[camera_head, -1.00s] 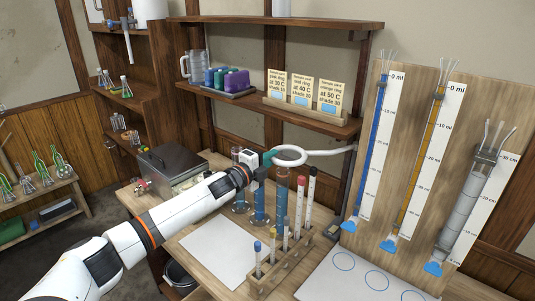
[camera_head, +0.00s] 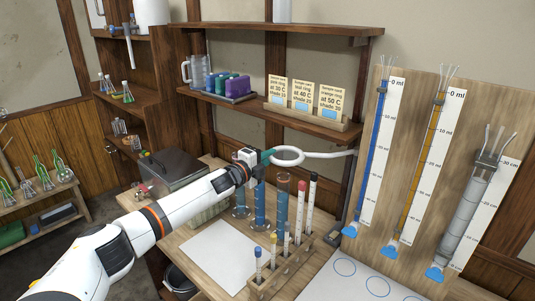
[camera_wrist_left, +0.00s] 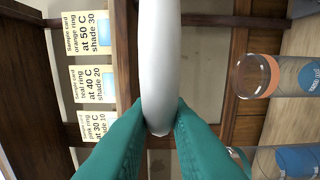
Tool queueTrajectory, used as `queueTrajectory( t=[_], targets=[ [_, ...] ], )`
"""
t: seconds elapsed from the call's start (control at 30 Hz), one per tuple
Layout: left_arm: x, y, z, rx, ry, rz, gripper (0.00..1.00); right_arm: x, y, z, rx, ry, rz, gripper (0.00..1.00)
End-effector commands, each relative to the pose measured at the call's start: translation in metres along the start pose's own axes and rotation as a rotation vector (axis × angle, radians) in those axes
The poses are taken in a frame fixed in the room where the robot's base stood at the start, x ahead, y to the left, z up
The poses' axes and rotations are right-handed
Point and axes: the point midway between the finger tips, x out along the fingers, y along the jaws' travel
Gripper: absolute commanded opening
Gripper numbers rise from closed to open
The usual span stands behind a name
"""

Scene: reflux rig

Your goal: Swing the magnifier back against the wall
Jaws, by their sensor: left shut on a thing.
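The magnifier (camera_head: 288,156) is a white ring on a white arm that reaches right to the edge of the wooden shelf frame. It hangs above the tall glass cylinders with blue liquid. My left gripper (camera_head: 268,156) has teal fingers shut on the left side of the ring. In the left wrist view the white rim (camera_wrist_left: 160,65) runs up from between the teal fingers (camera_wrist_left: 160,130). The ring stands out in front of the shelf, apart from the wall. My right gripper is not in view.
Blue-filled cylinders (camera_head: 260,207) stand just below the ring, with a wooden rack (camera_head: 285,268) of tubes in front. The shelf with sample cards (camera_head: 303,97) is behind and above. A board with burettes (camera_head: 412,150) stands to the right.

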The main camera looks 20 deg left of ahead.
Motion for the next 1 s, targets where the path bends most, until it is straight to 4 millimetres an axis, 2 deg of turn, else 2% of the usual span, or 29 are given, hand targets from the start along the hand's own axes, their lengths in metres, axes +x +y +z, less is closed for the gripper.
queueTrajectory(
  t=[0.03, 0.43, 0.7, 1.0],
  targets=[
    [0.002, -0.006, -0.004, 0.005, 0.005, -0.011, 0.07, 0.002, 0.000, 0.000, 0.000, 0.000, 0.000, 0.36],
    [0.022, -0.007, -0.023, 0.005, 0.004, -0.009, 0.07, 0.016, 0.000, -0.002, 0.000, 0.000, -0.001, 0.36],
    [0.035, -0.009, -0.035, 0.004, 0.004, -0.009, 0.07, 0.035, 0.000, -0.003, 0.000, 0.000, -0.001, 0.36],
    [0.038, -0.005, -0.038, 0.003, 0.002, -0.009, 0.07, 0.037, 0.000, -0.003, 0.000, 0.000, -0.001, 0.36]
  ],
)
